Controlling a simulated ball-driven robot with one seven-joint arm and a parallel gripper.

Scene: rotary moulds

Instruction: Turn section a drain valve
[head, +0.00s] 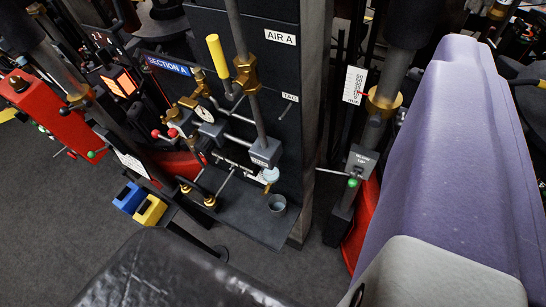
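The section A panel (285,75) is dark and upright, with a blue "SECTION A" sign (167,65) at its upper left. A yellow-handled lever (217,56) stands almost upright beside a brass fitting (245,75) on a vertical pipe. Lower down are a round gauge (204,113), a grey labelled block (265,152) and a small pale bowl-like part (270,175). A small cup (277,203) sits on the shelf below that part. The small labels are too small to read, so I cannot tell for certain which fitting is the drain valve. My gripper is not in view.
A purple body (455,150) fills the right side, and a grey rounded form (440,275) and a black one (170,272) fill the bottom. Blue and yellow blocks (140,203) are at left of the shelf (240,215). Dark floor (50,225) is clear at left.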

